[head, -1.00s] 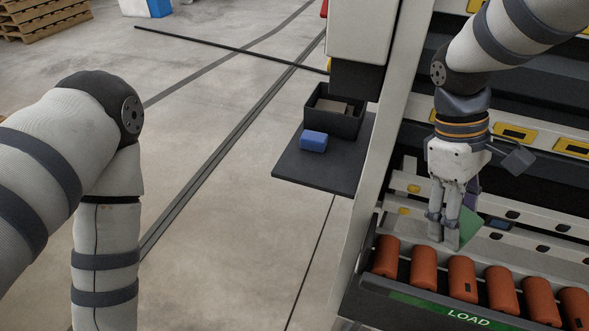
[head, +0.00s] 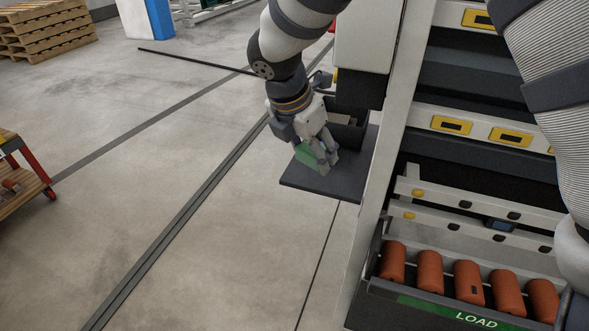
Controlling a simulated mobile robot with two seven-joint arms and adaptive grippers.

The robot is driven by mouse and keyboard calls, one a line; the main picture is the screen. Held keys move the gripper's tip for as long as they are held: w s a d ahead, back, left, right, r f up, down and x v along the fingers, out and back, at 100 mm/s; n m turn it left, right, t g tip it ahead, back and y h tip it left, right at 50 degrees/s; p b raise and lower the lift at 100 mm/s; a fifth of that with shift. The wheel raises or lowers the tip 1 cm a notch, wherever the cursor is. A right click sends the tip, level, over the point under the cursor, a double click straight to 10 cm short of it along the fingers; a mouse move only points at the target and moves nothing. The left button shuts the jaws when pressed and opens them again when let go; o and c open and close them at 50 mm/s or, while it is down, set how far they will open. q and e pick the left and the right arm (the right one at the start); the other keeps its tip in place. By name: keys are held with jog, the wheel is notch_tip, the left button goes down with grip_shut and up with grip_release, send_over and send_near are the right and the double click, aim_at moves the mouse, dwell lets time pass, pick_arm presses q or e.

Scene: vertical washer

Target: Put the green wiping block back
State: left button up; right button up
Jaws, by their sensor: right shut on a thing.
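The green wiping block (head: 304,154) is in my right gripper (head: 322,170), whose fingers are shut on it. They hold it over the left part of the dark side shelf (head: 350,185). The gripper points down, and part of the block is hidden behind its fingers. I cannot tell whether the block touches the shelf. My left gripper is not in view.
A dark open box (head: 350,132) stands on the shelf just behind and right of the gripper. The washer's frame post (head: 385,190) rises close to the shelf's right. Orange cylinders (head: 430,272) lie in the load tray. A cart (head: 22,185) stands at far left.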

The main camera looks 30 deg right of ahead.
jog(key=b, duration=0.2)
send_over(311, 174)
jog(key=s+a, duration=0.1)
jog(key=a, duration=0.1)
notch_tip(311, 174, down, 7)
jog(key=shift+d+f, duration=0.15)
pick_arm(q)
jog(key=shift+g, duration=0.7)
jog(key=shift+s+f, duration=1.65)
pick_arm(e)
jog(key=shift+w+d+f, duration=0.1)
jog(key=shift+w+f, duration=0.05)
jog(key=shift+f, duration=0.75)
jog(key=shift+w+d+f, duration=0.1)
jog(key=shift+w+f, duration=0.05)
jog(key=shift+f, duration=0.75)
jog(key=shift+f, duration=0.15)
jog(key=o, duration=1.4)
jog(key=shift+o, duration=0.2)
